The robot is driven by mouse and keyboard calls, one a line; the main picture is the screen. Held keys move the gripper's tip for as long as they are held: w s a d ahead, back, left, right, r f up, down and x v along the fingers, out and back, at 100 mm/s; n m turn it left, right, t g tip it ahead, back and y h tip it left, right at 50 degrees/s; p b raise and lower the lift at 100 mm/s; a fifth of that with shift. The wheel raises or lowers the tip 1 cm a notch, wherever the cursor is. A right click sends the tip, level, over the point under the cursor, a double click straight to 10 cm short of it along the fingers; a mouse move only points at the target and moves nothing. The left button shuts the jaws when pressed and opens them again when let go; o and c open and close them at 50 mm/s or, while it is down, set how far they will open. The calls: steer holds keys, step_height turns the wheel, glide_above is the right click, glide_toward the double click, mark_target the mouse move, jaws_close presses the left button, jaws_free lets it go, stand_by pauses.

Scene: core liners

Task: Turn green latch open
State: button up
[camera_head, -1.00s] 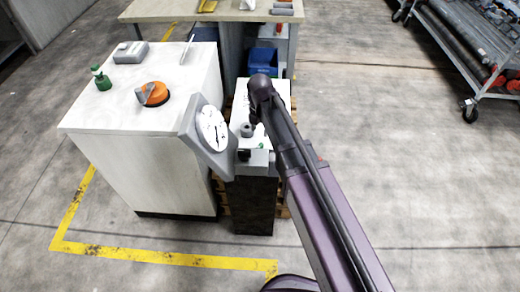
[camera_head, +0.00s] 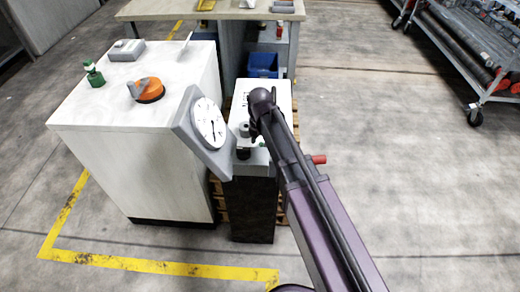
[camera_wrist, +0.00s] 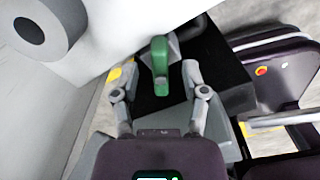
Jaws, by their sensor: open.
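The green latch (camera_wrist: 160,62) shows in the wrist view as a green handle on a grey mount, against a dark face. My gripper (camera_wrist: 158,78) is open, with one finger on each side of the latch's lower end. The frames do not show clearly whether the fingers touch it. In the head view my gripper (camera_head: 256,132) is mostly hidden by my arm, at the front of a narrow white-topped cabinet (camera_head: 256,203) with a dark front.
A tilted grey dial gauge (camera_head: 209,124) stands close left of my gripper. A white cabinet (camera_head: 135,160) at left carries an orange knob (camera_head: 149,90) and a green-topped item (camera_head: 94,75). A pipe cart (camera_head: 470,55) stands at the right; floor between is clear.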

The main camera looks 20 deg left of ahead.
steer(key=shift+f+b, duration=0.65)
steer(key=shift+f, duration=0.3)
steer(key=shift+c, duration=0.2)
jaws_close()
